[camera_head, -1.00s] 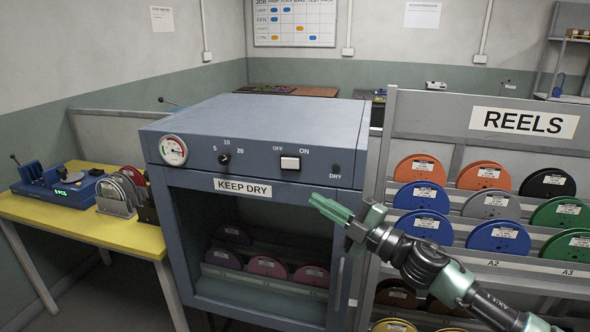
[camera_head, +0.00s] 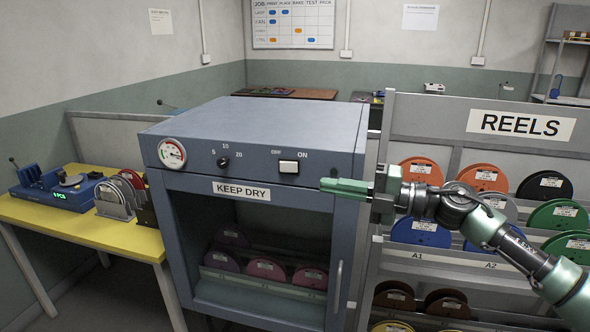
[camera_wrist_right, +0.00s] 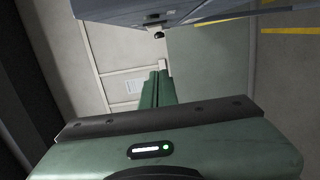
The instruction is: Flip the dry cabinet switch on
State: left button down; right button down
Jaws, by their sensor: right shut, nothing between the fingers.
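The dry cabinet (camera_head: 265,125) is a blue-grey box with a "KEEP DRY" label in the head view. Its white rocker switch (camera_head: 289,167) sits on the front panel between the OFF and ON marks; I cannot tell clearly which way it is tilted. My right gripper (camera_head: 322,184) is shut and empty, its green fingers pointing left, just right of and slightly below the switch and apart from it in the picture. It covers the spot of the DRY lamp. The right wrist view shows the shut fingers (camera_wrist_right: 158,88) and the cabinet edge (camera_wrist_right: 170,12). My left gripper is out of view.
A dial gauge (camera_head: 172,153) and black knob (camera_head: 223,162) share the panel left of the switch. A reel rack (camera_head: 490,130) stands close on the right, behind my right arm. A yellow table (camera_head: 90,233) stands at left.

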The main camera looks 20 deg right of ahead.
aim_at(295, 171)
jog(key=p+x, duration=0.1)
jog(key=x, duration=0.2)
jog(key=w+d+p+x, duration=0.1)
jog(key=p+x, duration=0.1)
jog(key=x, duration=0.1)
jog(key=p+x, duration=0.1)
jog(key=x, duration=0.2)
jog(key=shift+w+r, duration=0.15)
jog(key=shift+w, duration=0.4)
jog(key=shift+w+d+p, duration=0.4)
jog(key=shift+w, duration=0.35)
